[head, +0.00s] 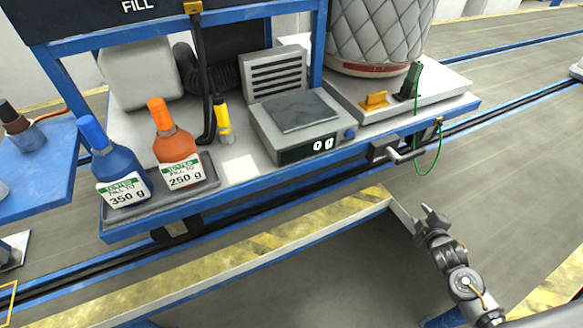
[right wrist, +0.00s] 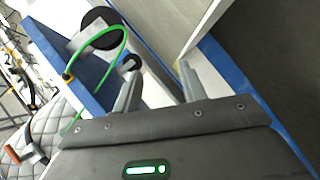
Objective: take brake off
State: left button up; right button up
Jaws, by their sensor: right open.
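The brake looks to be the small dark box with a grey bar handle (head: 403,155) on the front blue edge of the cart (head: 290,180), near its right end. My right gripper (head: 431,214) is open and empty, below and to the right of this handle and apart from it. In the right wrist view, the open fingers (right wrist: 160,85) have a dark round-ended part (right wrist: 131,63) just beyond the left finger; I cannot tell whether it is the handle's end. My left gripper is not in view.
A green cable (head: 436,160) loops down from the cart's right end, close to the handle. The cart carries a scale (head: 300,135), a blue bottle (head: 112,160), an orange bottle (head: 172,130) and a quilted drum (head: 375,35). A yellow-striped ledge (head: 270,240) runs in front.

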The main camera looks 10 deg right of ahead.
jog(key=w+a+r+n+t+b, duration=0.1)
jog(key=w+r+n+t+b, duration=0.25)
jog(key=r, duration=0.55)
jog(key=n+t+y+b, duration=0.1)
jog(key=n+t+b, duration=0.1)
jog(key=b, duration=0.1)
send_near(417, 156)
jog(key=w, duration=0.5)
jog(key=w+d, duration=0.1)
jog(key=w, duration=0.6)
jog(key=shift+w+d+r, duration=0.1)
jog(key=shift+w+d, duration=0.2)
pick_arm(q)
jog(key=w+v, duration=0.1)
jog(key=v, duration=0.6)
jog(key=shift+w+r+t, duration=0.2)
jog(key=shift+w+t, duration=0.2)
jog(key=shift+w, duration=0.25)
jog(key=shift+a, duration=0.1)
pick_arm(e)
grip_shut()
